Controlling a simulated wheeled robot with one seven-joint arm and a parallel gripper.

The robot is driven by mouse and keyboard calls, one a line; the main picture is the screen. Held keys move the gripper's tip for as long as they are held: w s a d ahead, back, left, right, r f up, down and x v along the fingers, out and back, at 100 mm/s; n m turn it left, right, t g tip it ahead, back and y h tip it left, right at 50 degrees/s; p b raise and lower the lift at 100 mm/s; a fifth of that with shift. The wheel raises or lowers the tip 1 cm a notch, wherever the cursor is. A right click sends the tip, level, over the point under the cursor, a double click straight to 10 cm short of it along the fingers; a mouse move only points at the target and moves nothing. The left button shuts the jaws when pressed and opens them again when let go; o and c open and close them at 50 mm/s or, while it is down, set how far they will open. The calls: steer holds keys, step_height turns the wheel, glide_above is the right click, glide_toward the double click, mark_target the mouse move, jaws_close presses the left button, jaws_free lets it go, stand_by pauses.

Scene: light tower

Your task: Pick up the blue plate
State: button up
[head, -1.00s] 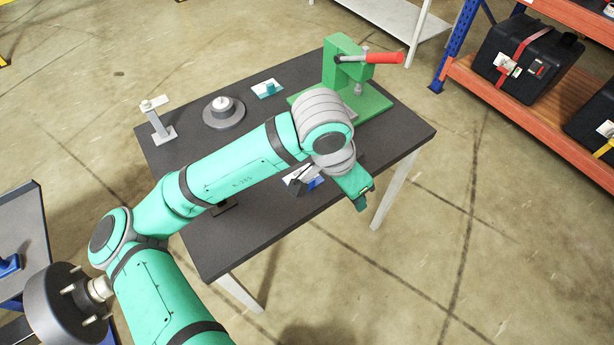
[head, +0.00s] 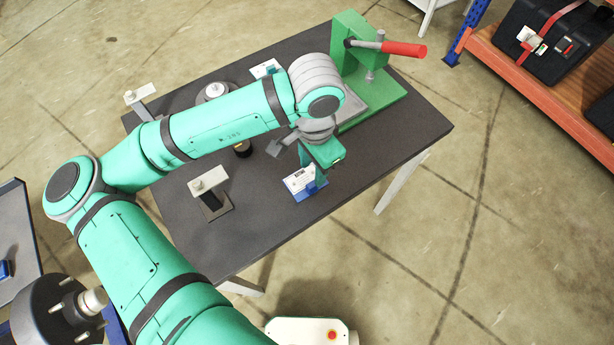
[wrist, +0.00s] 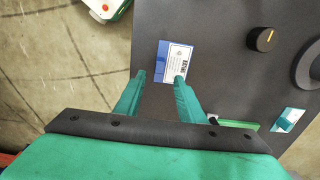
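The blue plate (head: 309,190) lies on the dark table near its right front side, with a white printed label on it. In the wrist view the blue plate (wrist: 161,62) lies flat ahead of the fingertips, roughly in line with the gap between them. My gripper (wrist: 160,79) is open and empty, its two teal fingers apart. In the head view my gripper (head: 309,165) hangs over the table by the plate and hides part of it.
A green press (head: 362,85) with a red handle stands at the back right. A stand (head: 212,195) is at the front left, a dark knob (head: 242,150) mid-table. A teal labelled piece (wrist: 287,120) lies farther back. Table around the blue plate is clear.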

mark_target(312, 184)
steer(key=shift+s+d+f, duration=0.1)
steer(key=shift+s+f, duration=0.1)
steer(key=shift+f, duration=0.35)
steer(key=shift+s+d+f, duration=0.1)
steer(key=shift+s+f, duration=0.05)
steer(key=shift+f, duration=0.35)
steer(key=shift+w+a+f, duration=0.1)
steer(key=shift+w+f, duration=0.05)
steer(key=shift+f, duration=1.1)
steer(key=shift+w+a+f, duration=0.1)
steer(key=shift+f, duration=1.15)
jaws_close()
